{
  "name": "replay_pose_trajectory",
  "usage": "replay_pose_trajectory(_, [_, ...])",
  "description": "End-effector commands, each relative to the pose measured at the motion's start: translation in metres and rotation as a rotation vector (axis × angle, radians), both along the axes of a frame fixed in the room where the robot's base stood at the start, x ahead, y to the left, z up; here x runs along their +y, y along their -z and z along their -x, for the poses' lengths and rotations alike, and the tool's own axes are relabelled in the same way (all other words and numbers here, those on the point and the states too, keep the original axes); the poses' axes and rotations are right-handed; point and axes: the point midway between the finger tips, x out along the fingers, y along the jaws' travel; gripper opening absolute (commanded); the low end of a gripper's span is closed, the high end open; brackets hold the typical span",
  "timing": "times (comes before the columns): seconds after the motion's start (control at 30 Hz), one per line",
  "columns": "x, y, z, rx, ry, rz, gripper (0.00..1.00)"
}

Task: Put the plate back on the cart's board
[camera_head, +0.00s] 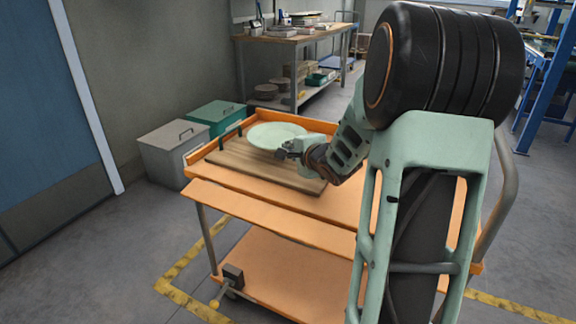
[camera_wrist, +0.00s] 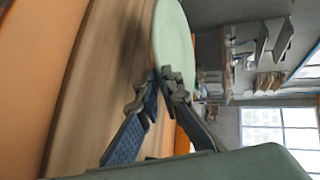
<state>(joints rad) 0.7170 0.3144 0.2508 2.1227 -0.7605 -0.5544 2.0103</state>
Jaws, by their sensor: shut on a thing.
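The pale green plate (camera_head: 272,134) is over the far part of the wooden board (camera_head: 245,170) on the orange cart (camera_head: 330,238). My gripper (camera_head: 283,153) is shut on the plate's near rim. In the wrist view the two fingertips (camera_wrist: 162,78) pinch the lower end of the plate (camera_wrist: 172,40). The wooden board (camera_wrist: 100,85) runs along the left of that view. The plate lies close to level in the head view. I cannot tell whether its underside touches the board.
Small dark posts (camera_head: 221,143) stand at the board's far left edge. A grey box (camera_head: 170,150) and a green box (camera_head: 215,114) stand behind the cart. A workbench (camera_head: 295,38) with stacked dishes is farther back. The board's near part is bare.

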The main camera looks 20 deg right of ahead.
Motion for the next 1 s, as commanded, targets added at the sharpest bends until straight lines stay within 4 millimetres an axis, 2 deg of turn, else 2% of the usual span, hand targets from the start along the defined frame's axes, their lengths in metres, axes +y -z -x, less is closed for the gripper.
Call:
replay_pose_trajectory(0.1, [0.002,0.01,-0.008,-0.004,-0.003,0.001,0.0])
replay_pose_trajectory(0.3, [0.001,0.037,-0.008,-0.004,-0.001,0.001,0.0])
replay_pose_trajectory(0.67, [0.001,0.038,-0.007,-0.004,0.0,0.0,0.0])
replay_pose_trajectory(0.7, [0.001,0.041,-0.007,0.0,0.0,0.0,0.07])
replay_pose_trajectory(0.83, [0.001,0.041,-0.007,0.0,0.0,0.0,0.21])
replay_pose_trajectory(1.0, [0.001,0.04,-0.007,0.0,0.0,0.0,0.23])
